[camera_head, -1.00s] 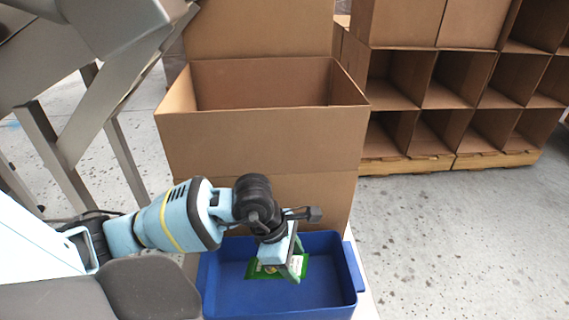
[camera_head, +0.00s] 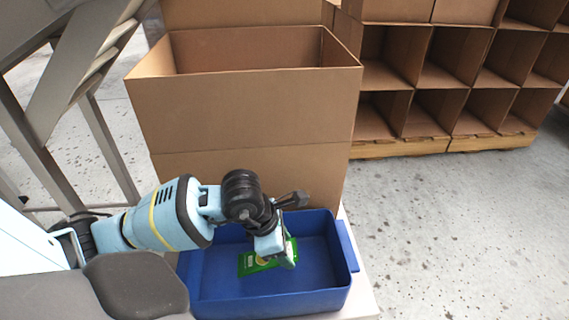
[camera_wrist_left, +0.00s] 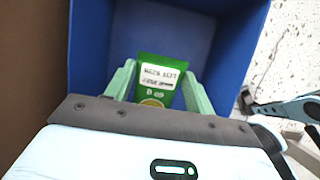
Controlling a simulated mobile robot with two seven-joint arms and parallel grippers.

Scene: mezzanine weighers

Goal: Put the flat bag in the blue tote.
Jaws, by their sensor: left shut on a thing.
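The flat bag (camera_head: 258,263) is green with a white label. It is held between the fingers of my left gripper (camera_head: 287,258) over the inside of the blue tote (camera_head: 340,297). In the left wrist view the bag (camera_wrist_left: 156,80) sits between the two pale green fingers of the left gripper (camera_wrist_left: 158,92), with the tote's blue wall (camera_wrist_left: 90,45) around them. I cannot tell whether the bag touches the tote floor.
A large open cardboard box (camera_head: 245,110) stands right behind the tote. The tote rests on a pale surface (camera_head: 358,290). Cardboard bins (camera_head: 440,75) on a pallet stand at the back right. A grey metal frame (camera_head: 70,110) is at the left. Floor at right is clear.

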